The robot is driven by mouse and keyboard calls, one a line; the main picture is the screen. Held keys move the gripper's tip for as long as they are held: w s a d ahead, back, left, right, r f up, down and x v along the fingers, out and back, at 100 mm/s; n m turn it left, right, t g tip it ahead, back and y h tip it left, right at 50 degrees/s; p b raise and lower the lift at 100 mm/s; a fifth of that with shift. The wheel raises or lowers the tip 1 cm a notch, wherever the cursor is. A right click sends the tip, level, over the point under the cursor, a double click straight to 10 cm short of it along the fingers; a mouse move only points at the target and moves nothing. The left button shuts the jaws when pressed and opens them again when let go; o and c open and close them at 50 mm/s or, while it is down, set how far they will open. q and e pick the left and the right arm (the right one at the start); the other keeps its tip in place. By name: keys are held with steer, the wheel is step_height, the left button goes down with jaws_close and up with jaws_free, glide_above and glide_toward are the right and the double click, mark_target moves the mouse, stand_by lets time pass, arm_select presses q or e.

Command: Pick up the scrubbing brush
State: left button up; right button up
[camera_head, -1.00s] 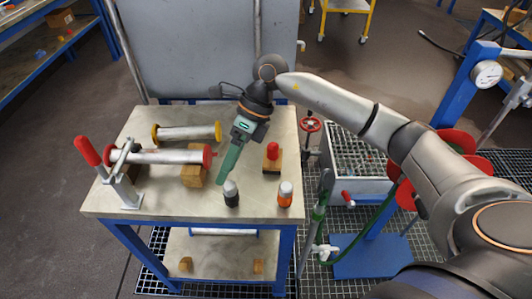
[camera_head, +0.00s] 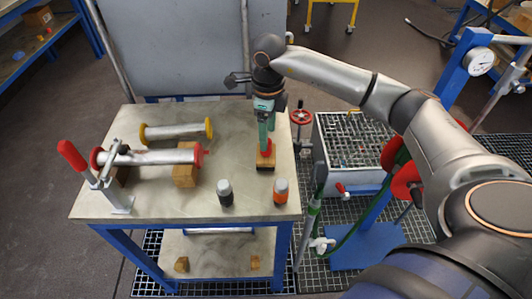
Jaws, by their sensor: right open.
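What looks like the scrubbing brush (camera_head: 265,165), a wooden block with a red upright grip, stands near the right edge of the workbench top. My right gripper (camera_head: 266,146) points down over it, its green fingers at the red grip. The jaws are open, and the fingers partly hide the grip. I cannot tell whether they touch it. The brush rests on the bench. My left gripper is out of view.
Flanged pipes (camera_head: 155,157) and a red-handled clamp (camera_head: 110,180) occupy the left. A grate-topped bin (camera_head: 350,180) stands to the right.

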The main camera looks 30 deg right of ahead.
steer(key=f, duration=0.4)
steer(key=shift+a+f, duration=0.2)
steer(key=shift+f, duration=0.05)
jaws_close()
stand_by(0.4)
